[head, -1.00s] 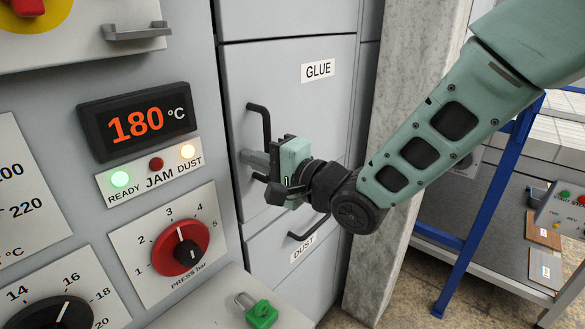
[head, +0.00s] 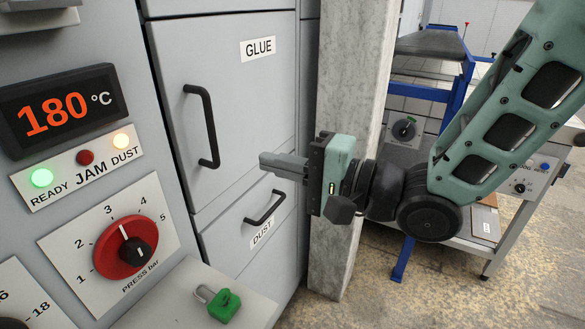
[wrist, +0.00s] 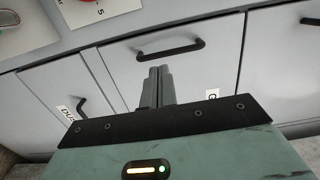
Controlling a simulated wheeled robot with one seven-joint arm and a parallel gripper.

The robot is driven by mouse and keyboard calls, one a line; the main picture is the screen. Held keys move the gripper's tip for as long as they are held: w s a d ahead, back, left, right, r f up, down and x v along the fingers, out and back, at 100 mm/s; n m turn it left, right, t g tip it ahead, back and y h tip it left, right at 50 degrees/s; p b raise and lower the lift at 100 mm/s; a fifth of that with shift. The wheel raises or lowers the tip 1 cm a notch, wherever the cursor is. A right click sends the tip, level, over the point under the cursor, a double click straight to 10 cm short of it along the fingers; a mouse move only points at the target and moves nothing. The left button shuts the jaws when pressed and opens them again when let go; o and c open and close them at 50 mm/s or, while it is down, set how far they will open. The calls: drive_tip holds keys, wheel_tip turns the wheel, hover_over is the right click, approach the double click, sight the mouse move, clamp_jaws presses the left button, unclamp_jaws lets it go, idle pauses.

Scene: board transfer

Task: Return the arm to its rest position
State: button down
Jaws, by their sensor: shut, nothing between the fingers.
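My gripper (head: 284,166) is in front of the grey cabinet in the head view, to the right of the GLUE drawer's black handle (head: 203,126) and apart from it. Its fingers are together, point left and hold nothing. In the wrist view the shut fingers (wrist: 159,82) point toward the drawer fronts, with a black handle (wrist: 170,50) beyond their tips. My green arm reaches in from the right side of the head view. The GLUE drawer (head: 235,100) and the DUST drawer (head: 225,235) below it both look closed.
A control panel (head: 70,235) on the left has a 180 °C display (head: 60,105), lit READY and DUST lamps and a red press knob (head: 125,250). A green padlock (head: 223,305) lies on the ledge. A concrete pillar (head: 352,80) stands close behind my gripper. A blue-framed bench (head: 450,100) is beyond.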

drive_tip(key=s+d+f+n+h+b, duration=0.2)
drive_tip(key=d+f+n+h+b, duration=0.25)
drive_tip(key=d+f+h, duration=0.4)
drive_tip(key=s+d+f+n+g+h, duration=0.4)
drive_tip(key=s+f+n+g+h, duration=0.15)
drive_tip(key=s, duration=0.25)
drive_tip(key=s+d+n+g+h, duration=0.1)
drive_tip(key=s+d+n+g, duration=0.2)
drive_tip(key=s, duration=0.4)
wheel_tip(320, 180, up, 13)
drive_tip(key=p, duration=1.3)
drive_tip(key=shift+a+p, duration=0.2)
drive_tip(key=shift+p, duration=0.2)
drive_tip(key=shift+f, duration=0.1)
